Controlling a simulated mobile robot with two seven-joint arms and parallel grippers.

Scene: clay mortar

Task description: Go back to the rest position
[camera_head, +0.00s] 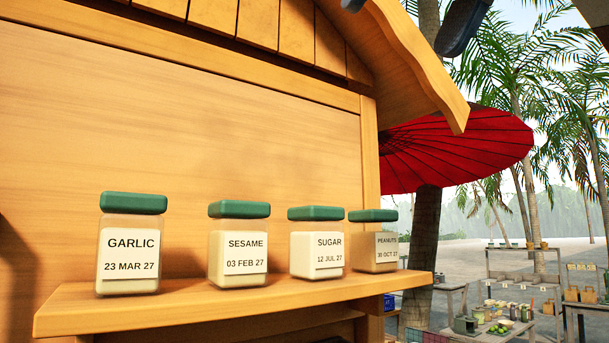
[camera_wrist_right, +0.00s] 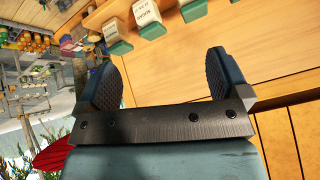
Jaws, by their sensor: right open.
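My right gripper (camera_head: 402,27) shows only in part at the top right of the head view, as two dark fingers high above the shelf. In the right wrist view its fingers (camera_wrist_right: 160,62) are wide apart with nothing between them. Four green-lidded jars stand upright on the wooden shelf (camera_head: 200,308): garlic (camera_head: 129,250), sesame (camera_head: 237,252), sugar (camera_head: 315,250) and peanuts (camera_head: 374,250). The sugar jar (camera_wrist_right: 146,12) also shows, turned over, at the top of the right wrist view, beyond the fingers. My left gripper is not in view.
A wooden roof overhang (camera_head: 400,50) juts out near the right gripper. A red parasol (camera_head: 460,145) and palm trunk (camera_head: 422,235) stand to the right. Farther off are tables (camera_head: 490,335) with goods. The space in front of the jars looks clear.

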